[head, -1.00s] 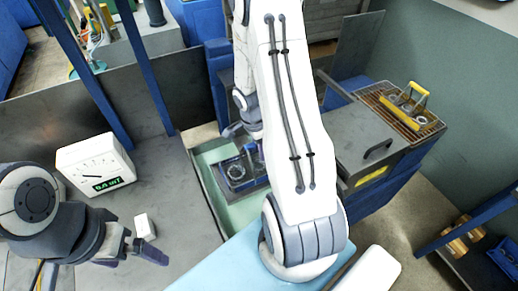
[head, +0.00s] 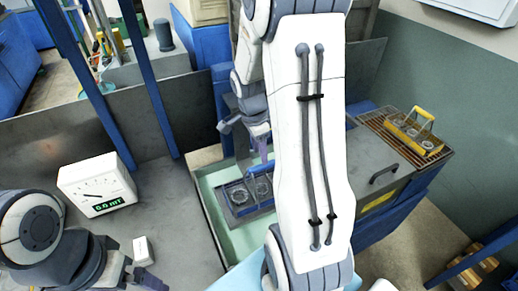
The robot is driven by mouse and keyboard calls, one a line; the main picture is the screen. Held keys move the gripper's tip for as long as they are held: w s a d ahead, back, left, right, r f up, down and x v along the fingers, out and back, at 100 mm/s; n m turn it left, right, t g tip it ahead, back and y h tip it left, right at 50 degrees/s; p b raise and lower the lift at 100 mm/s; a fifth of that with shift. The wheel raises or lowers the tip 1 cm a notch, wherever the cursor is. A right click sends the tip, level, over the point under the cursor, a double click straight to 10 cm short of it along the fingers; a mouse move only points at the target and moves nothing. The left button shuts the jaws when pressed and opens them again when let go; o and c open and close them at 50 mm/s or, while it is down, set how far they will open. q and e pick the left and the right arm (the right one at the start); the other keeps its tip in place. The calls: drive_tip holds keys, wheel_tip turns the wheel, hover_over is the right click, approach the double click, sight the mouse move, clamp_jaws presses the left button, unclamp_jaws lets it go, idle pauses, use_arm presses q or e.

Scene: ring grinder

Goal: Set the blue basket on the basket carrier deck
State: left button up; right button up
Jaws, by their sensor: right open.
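The blue basket (head: 236,205) is dark blue-grey and holds metal rings. It sits on a pale green surface (head: 215,187) in the middle of the head view; my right arm hides its right side. My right gripper (head: 245,131) is open above and behind the basket, with its fingers apart and nothing seen between them. A thin dark handle seems to rise from the basket towards it; I cannot tell whether they touch. My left gripper (head: 133,277) is low at the left, far from the basket; its jaw state is unclear. I cannot tell which surface is the carrier deck.
A yellow-handled basket (head: 412,133) stands on a brown grate (head: 385,122) at the right. A grey lid with a dark handle (head: 383,172) lies before it. A meter (head: 97,186) and a small white block (head: 142,250) are on the grey table (head: 175,215). Blue posts (head: 150,85) rise behind.

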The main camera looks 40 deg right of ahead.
drive_tip(key=shift+a+r, duration=0.15)
drive_tip(key=shift+r, duration=0.8)
drive_tip(key=s+a+r+n+t+y, duration=0.1)
drive_tip(key=s+a+r+n, duration=0.1)
drive_tip(key=a+n, duration=0.65)
drive_tip(key=s+a+r+n, duration=0.2)
drive_tip(key=a+n, duration=0.4)
drive_tip(key=a, duration=0.5)
drive_tip(key=s+a+r+n+y, duration=0.1)
drive_tip(key=s+a+n, duration=0.9)
drive_tip(key=s+n, duration=0.2)
drive_tip(key=shift+s+n+g, duration=0.3)
drive_tip(key=shift+n, duration=0.45)
drive_tip(key=shift+r, duration=0.1)
